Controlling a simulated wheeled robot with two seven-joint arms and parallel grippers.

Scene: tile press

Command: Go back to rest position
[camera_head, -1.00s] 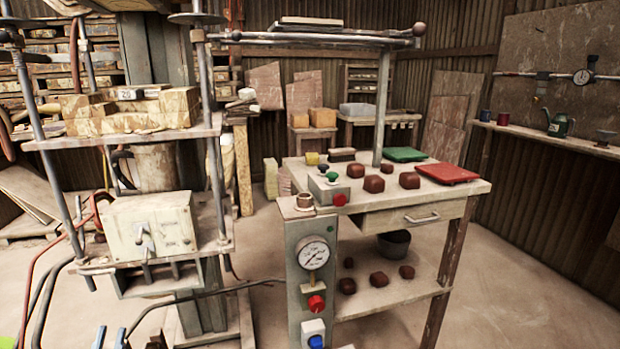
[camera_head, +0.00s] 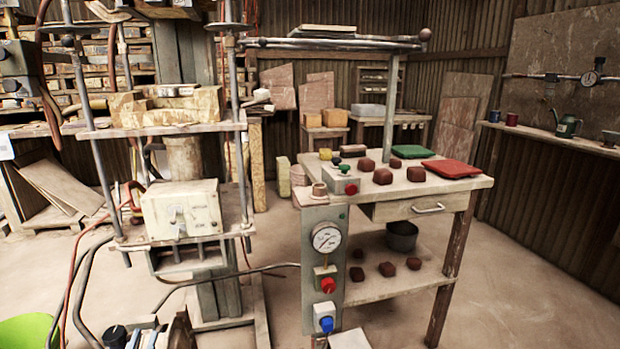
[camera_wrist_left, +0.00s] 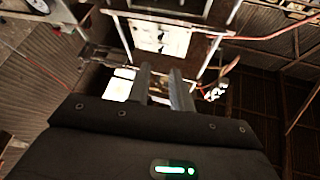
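My left gripper (camera_head: 144,338) shows only in part at the bottom edge of the head view, left of centre, low in front of the press. In the left wrist view its two fingers (camera_wrist_left: 162,90) stand apart with a gap between them, and I see nothing held. My right gripper is not in the head view. The press (camera_head: 180,210), with a pale control box and a wooden mould on its upper plate, stands at the left, beyond my left gripper.
A work table (camera_head: 400,187) with brown clay blocks, a green tile and a red tile stands right of the press. Its gauge post (camera_head: 327,265) carries red and blue buttons. A green container (camera_head: 25,332) is at the lower left. Floor at the right is clear.

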